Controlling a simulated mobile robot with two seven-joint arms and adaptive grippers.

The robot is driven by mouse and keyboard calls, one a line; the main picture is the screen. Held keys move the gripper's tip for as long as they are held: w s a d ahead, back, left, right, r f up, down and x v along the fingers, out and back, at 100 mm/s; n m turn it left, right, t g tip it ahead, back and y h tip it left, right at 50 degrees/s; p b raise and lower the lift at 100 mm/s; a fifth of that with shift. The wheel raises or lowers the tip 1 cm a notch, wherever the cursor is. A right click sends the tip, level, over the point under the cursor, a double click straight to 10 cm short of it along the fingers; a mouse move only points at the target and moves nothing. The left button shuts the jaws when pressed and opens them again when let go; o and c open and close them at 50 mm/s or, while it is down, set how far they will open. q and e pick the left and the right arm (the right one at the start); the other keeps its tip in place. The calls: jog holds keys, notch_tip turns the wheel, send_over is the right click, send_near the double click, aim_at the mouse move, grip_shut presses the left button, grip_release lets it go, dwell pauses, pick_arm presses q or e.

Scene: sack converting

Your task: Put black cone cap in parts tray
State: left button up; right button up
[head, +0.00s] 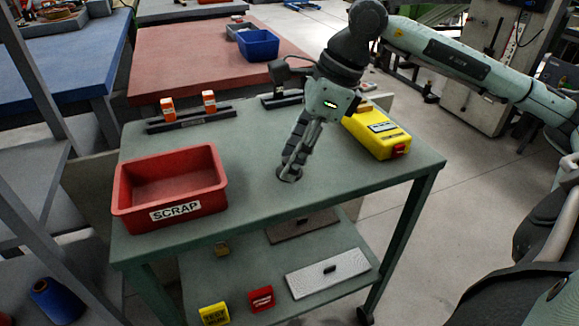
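My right gripper (291,166) reaches down to the green cart top (370,172), its fingers close together in this view. A small dark round thing, which looks like the black cone cap (289,175), is at its fingertips on the cart top. The fingers partly hide it, and I cannot tell whether they grip it. A blue bin (258,44) stands on the red table behind, with a grey tray (238,31) beside it. No label shows which of these is the parts tray. My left gripper is not in view.
A red SCRAP bin (170,188) stands on the cart's left. A yellow case (378,131) lies at the back right. A dark rail with orange pieces (191,119) runs along the back left. The front right of the cart top is clear.

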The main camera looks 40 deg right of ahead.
jog(key=c, duration=0.9)
jog(key=shift+r, duration=0.1)
